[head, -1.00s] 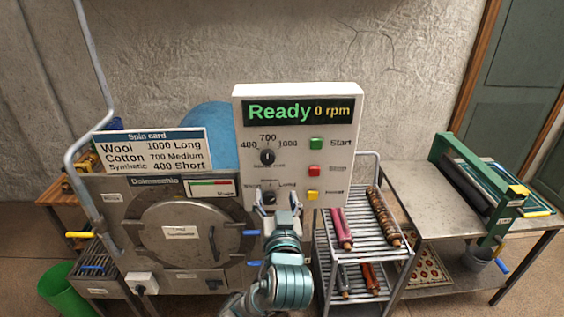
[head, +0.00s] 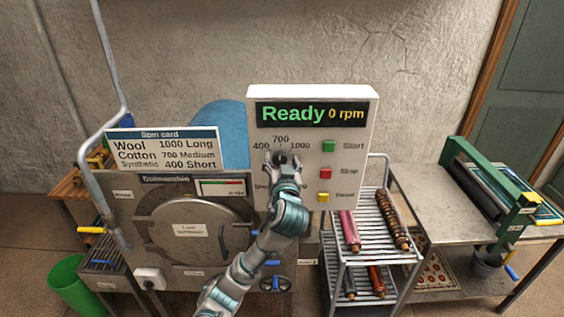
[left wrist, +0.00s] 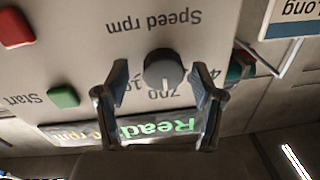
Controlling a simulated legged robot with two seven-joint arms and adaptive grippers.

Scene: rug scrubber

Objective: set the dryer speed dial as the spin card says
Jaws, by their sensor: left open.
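The speed dial (head: 281,156) is a dark round knob on the white control panel (head: 312,190), under the marks 400, 700 and 1000. In the left wrist view the grey knob (left wrist: 164,70) appears upside down, its white line toward 700. My left gripper (head: 284,166) is open, its fingers (left wrist: 158,74) on either side of the knob with visible gaps. It hides part of the knob and the lower dial in the head view. The spin card (head: 163,148) reads Wool 1000 Long, Cotton 700 Medium, Synthetic 400 Short. My right gripper is out of view.
The panel display (head: 312,115) reads Ready 0 rpm. Green (head: 329,146), red (head: 325,172) and yellow (head: 322,196) buttons line its right side. The dryer's round door (head: 200,245) has a load label (head: 190,230), its lower line too small to read. A rack (head: 377,262) stands right.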

